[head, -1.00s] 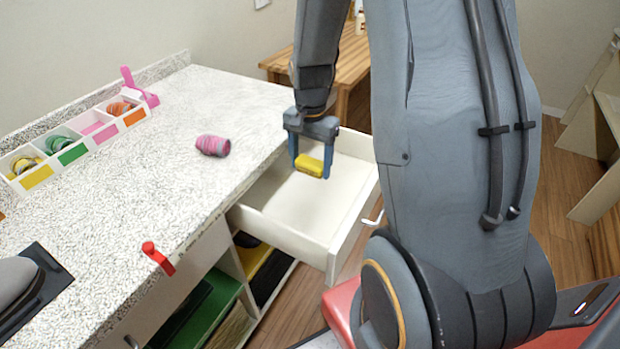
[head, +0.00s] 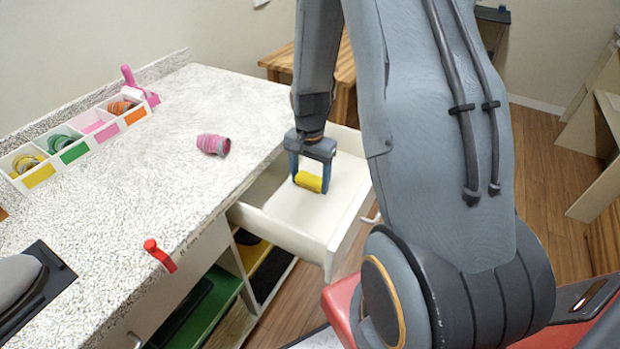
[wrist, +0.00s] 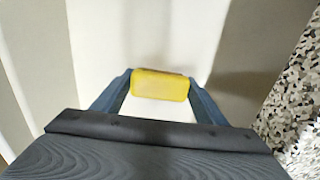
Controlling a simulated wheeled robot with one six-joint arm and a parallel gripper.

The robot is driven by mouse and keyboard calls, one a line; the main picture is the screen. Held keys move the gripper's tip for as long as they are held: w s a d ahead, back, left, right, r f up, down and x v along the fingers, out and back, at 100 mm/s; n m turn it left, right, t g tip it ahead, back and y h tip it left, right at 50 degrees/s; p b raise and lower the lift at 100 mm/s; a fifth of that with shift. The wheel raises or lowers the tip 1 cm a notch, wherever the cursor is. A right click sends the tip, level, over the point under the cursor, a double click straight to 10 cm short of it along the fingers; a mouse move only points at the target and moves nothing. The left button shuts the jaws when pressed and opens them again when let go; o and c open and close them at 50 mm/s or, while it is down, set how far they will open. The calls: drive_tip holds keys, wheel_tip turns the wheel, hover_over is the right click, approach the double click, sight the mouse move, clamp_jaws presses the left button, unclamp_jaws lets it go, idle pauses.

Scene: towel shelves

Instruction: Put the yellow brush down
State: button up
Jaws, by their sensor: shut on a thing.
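The yellow brush (head: 308,181) is between the two blue fingers of my gripper (head: 309,178), which is shut on it. The gripper points down inside the open white drawer (head: 285,238), in its back half. In the wrist view the yellow brush (wrist: 160,85) spans from fingertip to fingertip of my gripper (wrist: 160,90), with the pale drawer floor behind it. Whether the brush touches the drawer floor, I cannot tell. Only its yellow body shows; any bristles are hidden.
A speckled counter (head: 130,215) runs along the drawer's left. On it lie a pink spool (head: 213,145), a row of white bins (head: 62,160) and a red clip (head: 158,255) at the edge. The drawer floor around the brush looks bare. A wooden table (head: 285,62) stands behind.

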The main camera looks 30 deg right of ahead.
sight(310, 177)
drive_tip(key=o, duration=0.9)
drive_tip(key=shift+f, duration=0.1)
wheel_tip(310, 177, up, 12)
drive_tip(key=f+b, duration=0.1)
drive_tip(key=b, duration=0.1)
drive_tip(key=s+a+r+n, duration=0.1)
drive_tip(key=s+a+n, duration=0.2)
drive_tip(key=s, duration=0.1)
drive_tip(key=s+a+r+n, duration=0.1)
drive_tip(key=s+a+n, duration=0.3)
drive_tip(key=s, duration=0.1)
drive_tip(key=s+a+r+n, duration=0.1)
drive_tip(key=s+a+n, duration=0.2)
drive_tip(key=s+n, duration=0.1)
drive_tip(key=shift+s+a+r+t, duration=0.15)
drive_tip(key=shift+s+r+t, duration=0.1)
drive_tip(key=shift+r+t, duration=0.05)
